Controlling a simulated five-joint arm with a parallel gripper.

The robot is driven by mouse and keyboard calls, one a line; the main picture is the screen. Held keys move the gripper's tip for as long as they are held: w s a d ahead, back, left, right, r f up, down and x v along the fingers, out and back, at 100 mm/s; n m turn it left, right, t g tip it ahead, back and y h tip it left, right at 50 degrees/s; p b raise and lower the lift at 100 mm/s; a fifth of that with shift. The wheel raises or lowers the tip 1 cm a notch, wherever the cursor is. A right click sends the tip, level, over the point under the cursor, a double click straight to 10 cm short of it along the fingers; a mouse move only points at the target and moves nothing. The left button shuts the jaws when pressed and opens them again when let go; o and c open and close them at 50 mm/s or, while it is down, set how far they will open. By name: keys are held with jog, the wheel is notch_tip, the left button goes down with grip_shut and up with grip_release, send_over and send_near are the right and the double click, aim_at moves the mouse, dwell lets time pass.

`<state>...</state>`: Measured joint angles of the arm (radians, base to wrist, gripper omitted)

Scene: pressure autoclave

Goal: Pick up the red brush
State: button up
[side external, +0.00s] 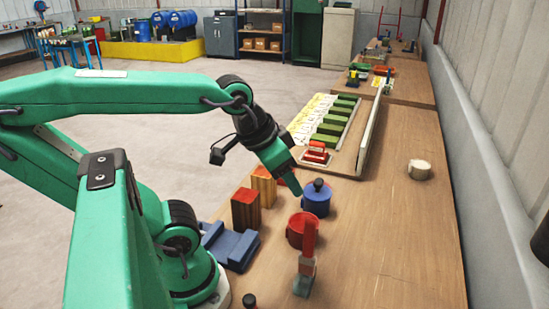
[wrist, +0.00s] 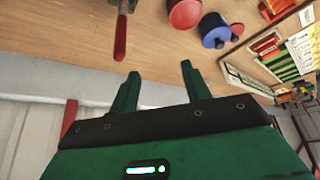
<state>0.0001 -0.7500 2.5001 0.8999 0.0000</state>
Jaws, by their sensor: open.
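The red brush (side external: 309,238) stands upright on the wooden bench, its red handle up and a grey part at its lower end. Its red handle also shows in the wrist view (wrist: 120,40), near the top and left of centre, beyond the left fingertip. My gripper (side external: 297,188) is above the bench, behind the brush in the side view and close to the blue pot. In the wrist view my gripper (wrist: 160,76) has its two green fingers spread apart with nothing between them. The brush is outside the jaws.
A red pot (side external: 296,233) stands just behind the brush, and a blue pot (side external: 317,203) with a dark knob is beyond it. Wooden blocks (side external: 246,213) and a blue cradle (side external: 233,247) are at left. The bench (side external: 400,240) is clear to the right of the brush.

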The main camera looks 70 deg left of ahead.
dwell(0.3)
jog(key=n+g, duration=0.6)
jog(key=n, duration=0.3)
send_over(311, 220)
jog(key=shift+s+d+f, duration=0.1)
jog(key=shift+d+f, duration=0.1)
jog(key=shift+f, duration=0.45)
jog(key=shift+f, duration=1.3)
jog(key=shift+f, duration=0.1)
jog(key=shift+a+f, duration=0.15)
jog(key=shift+f, duration=2.35)
